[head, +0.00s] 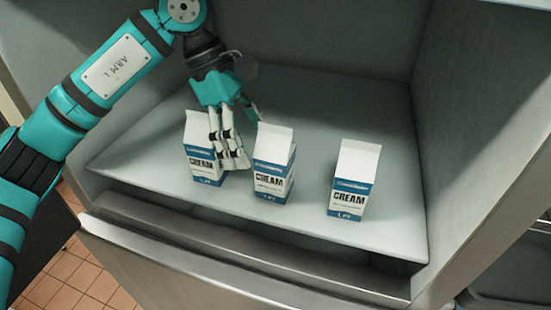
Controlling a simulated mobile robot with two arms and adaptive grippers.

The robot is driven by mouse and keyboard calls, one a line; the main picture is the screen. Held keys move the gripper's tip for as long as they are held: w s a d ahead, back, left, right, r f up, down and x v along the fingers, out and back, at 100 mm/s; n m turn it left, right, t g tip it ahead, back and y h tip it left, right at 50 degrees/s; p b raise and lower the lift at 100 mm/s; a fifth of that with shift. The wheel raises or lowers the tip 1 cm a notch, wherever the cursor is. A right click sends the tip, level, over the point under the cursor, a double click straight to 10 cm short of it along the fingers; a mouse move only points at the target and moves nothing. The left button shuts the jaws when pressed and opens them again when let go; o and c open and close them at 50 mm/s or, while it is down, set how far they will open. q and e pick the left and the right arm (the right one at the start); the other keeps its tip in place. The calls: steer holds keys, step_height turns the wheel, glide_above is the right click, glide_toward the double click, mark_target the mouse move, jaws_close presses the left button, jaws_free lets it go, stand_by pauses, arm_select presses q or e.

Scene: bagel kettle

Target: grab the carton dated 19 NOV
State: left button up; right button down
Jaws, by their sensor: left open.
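Three white and blue cream cartons stand upright in a row on a pale shelf. The left carton (198,165) is partly hidden behind my left gripper (238,160). The middle carton (272,170) stands just right of the gripper's fingers. The right carton (352,180) stands apart from the other two. I cannot read a date on any carton. My left gripper is open, points down, and its fingers are in front of the left carton and beside the middle one. I cannot tell whether it touches either. My right gripper is not in view.
The shelf (310,225) has a metal front edge and grey walls at the back and right (455,110). There is free room between the middle and right cartons and behind them. A tiled floor (65,280) shows at lower left.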

mark_target(274, 153)
arm_select(q)
steer(key=d, duration=0.1)
steer(key=s+d+p, duration=0.1)
steer(key=d, duration=0.2)
steer(key=shift+s+f+p, duration=0.1)
steer(key=shift+s+p, duration=0.2)
steer(key=shift+p, duration=0.1)
steer(key=shift+x, duration=0.85)
steer(key=shift+d+f, duration=0.1)
steer(key=shift+f, duration=0.4)
steer(key=shift+c, duration=0.3)
steer(key=c, duration=1.6)
jaws_close()
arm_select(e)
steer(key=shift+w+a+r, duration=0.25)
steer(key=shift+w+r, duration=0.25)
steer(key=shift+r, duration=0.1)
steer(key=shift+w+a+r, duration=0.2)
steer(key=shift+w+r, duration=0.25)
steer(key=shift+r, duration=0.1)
